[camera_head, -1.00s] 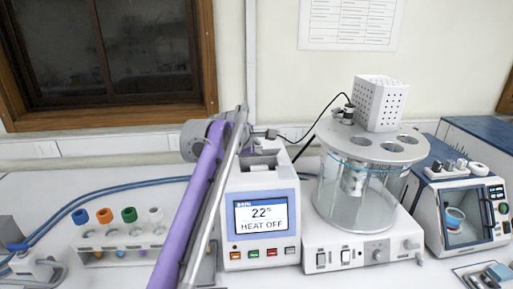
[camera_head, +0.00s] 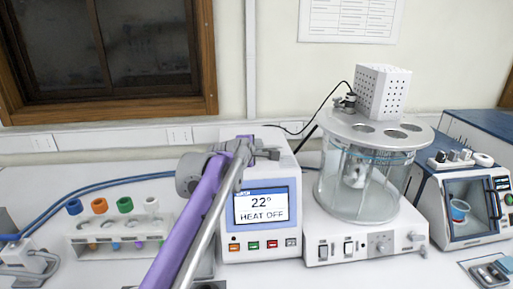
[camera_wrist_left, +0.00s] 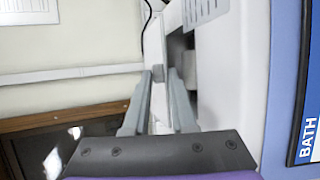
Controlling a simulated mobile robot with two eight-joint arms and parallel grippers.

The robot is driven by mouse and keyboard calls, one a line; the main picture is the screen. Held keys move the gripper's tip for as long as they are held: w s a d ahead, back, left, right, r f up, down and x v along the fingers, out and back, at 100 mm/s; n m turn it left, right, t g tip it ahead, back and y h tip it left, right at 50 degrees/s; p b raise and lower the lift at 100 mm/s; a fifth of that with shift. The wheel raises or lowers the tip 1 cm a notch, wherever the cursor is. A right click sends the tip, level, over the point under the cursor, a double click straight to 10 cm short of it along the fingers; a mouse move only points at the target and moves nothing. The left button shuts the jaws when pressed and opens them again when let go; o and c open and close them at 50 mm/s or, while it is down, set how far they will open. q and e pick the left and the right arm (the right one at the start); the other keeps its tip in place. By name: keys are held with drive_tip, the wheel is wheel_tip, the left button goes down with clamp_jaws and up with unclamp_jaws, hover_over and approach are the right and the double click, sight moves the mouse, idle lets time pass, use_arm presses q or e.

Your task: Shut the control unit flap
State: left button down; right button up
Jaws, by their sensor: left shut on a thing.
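The control unit (camera_head: 284,175) is a white box with a display reading 22° HEAT OFF. My left gripper (camera_head: 268,153) is at its upper part, and my purple arm covers the unit's left side. In the left wrist view, the white flap (camera_wrist_left: 153,40) stands at an angle from the unit's body (camera_wrist_left: 228,75), with a dark gap between them. My left gripper (camera_wrist_left: 159,73) is shut on the flap's small grey knob (camera_wrist_left: 158,70). My right gripper is not in view.
A glass bath (camera_head: 357,185) on a white base stands close to the control unit's right. A rack (camera_head: 85,240) with coloured-cap vials stands to the left, with blue hoses behind it. A small device with a window (camera_head: 470,205) is at the far right.

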use_arm(q)
drive_tip(key=shift+s+d+f, duration=0.1)
drive_tip(key=shift+s+f, duration=0.25)
drive_tip(key=shift+f, duration=0.35)
drive_tip(key=c, duration=0.8)
unclamp_jaws()
drive_tip(key=shift+w, duration=0.1)
drive_tip(key=v, duration=1)
drive_tip(key=shift+s, duration=0.45)
